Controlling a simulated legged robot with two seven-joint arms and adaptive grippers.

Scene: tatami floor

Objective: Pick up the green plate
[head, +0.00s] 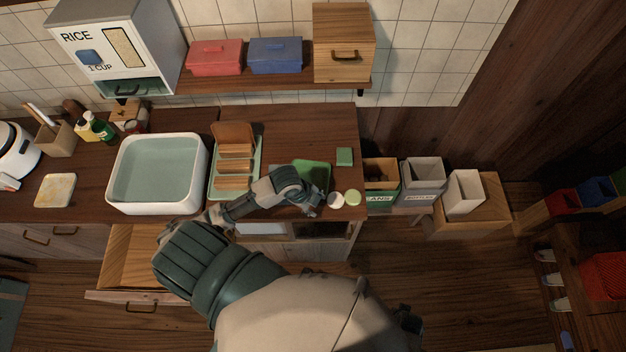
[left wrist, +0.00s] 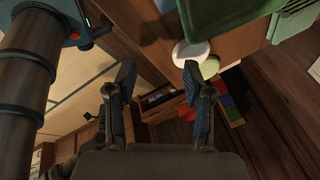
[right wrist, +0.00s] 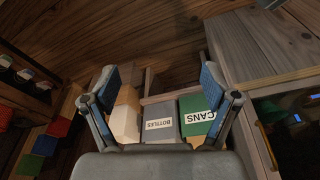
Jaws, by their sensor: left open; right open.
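The green plate (head: 316,172) lies on the wooden counter, partly hidden behind my left wrist in the head view. A green surface that looks like its edge shows at the top of the left wrist view (left wrist: 222,14). My left gripper (head: 315,207) is at the counter's front edge, just in front of the plate and apart from it. In the left wrist view its jaws (left wrist: 159,78) are open with nothing between them. My right gripper (right wrist: 160,84) is open and empty in its wrist view, facing the bins; it is not visible in the head view.
A white disc (head: 336,200) and a light green disc (head: 353,197) sit right of my left gripper. A small green block (head: 344,156) lies behind them. A bread rack (head: 214,187) and white basin (head: 204,160) stand left. The cans bin (head: 381,192) and bottles bin (head: 424,184) are right.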

